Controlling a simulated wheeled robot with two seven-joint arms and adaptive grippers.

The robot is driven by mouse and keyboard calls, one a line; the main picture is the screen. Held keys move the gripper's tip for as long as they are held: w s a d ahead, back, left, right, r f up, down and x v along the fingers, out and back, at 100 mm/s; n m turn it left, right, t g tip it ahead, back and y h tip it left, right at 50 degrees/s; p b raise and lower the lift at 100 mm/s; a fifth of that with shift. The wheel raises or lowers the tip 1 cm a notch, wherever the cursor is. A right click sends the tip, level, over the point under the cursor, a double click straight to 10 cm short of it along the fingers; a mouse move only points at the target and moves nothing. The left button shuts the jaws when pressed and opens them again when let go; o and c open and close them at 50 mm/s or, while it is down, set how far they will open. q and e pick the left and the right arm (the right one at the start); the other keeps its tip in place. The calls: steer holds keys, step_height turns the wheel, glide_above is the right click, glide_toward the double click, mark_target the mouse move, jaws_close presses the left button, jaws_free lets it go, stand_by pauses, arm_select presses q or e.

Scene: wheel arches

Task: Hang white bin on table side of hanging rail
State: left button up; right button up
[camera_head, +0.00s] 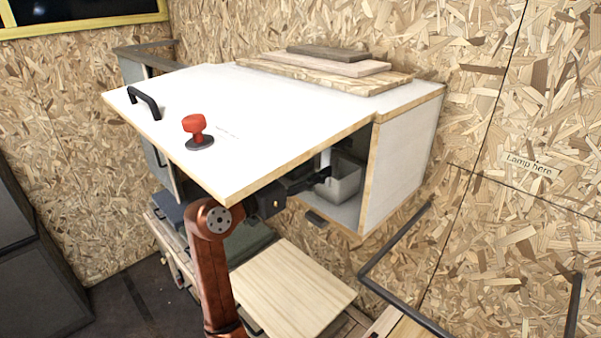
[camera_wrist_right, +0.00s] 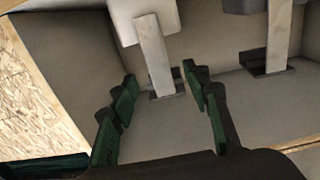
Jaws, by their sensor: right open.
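A white bin-like piece (camera_wrist_right: 143,18) with a flat pale strip (camera_wrist_right: 155,55) shows at the top of the right wrist view, inside a grey-walled compartment. My right gripper (camera_wrist_right: 162,82) is open, with its green-padded fingers on either side of the strip's lower end. I cannot tell whether they touch it. In the head view my right gripper (camera_head: 322,177) reaches under the white top into the cabinet, beside a light grey bin (camera_head: 345,185). A dark bent rail (camera_head: 405,316) shows at the lower right; I cannot tell if it is the hanging rail. My left gripper is out of view.
The white cabinet top (camera_head: 250,110) overhangs my right arm. It carries a red knob (camera_head: 195,126), a black handle (camera_head: 146,104) and stacked boards (camera_head: 335,67). A second, grey piece (camera_wrist_right: 250,5) stands at the right in the wrist view. A wooden board (camera_head: 292,290) lies below.

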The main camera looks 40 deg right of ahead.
mark_target(325, 152)
steer(key=d, duration=0.4)
steer(key=shift+r, duration=0.1)
steer(key=shift+d+p, duration=0.25)
steer(key=shift+p, duration=0.05)
steer(key=shift+w+d, duration=0.1)
steer(key=shift+d, duration=0.5)
jaws_close()
arm_select(q)
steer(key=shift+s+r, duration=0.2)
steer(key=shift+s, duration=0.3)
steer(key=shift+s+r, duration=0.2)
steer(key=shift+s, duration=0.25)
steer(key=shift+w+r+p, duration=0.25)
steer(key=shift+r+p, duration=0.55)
steer(key=shift+p, duration=0.1)
arm_select(e)
steer(key=shift+r, duration=1.25)
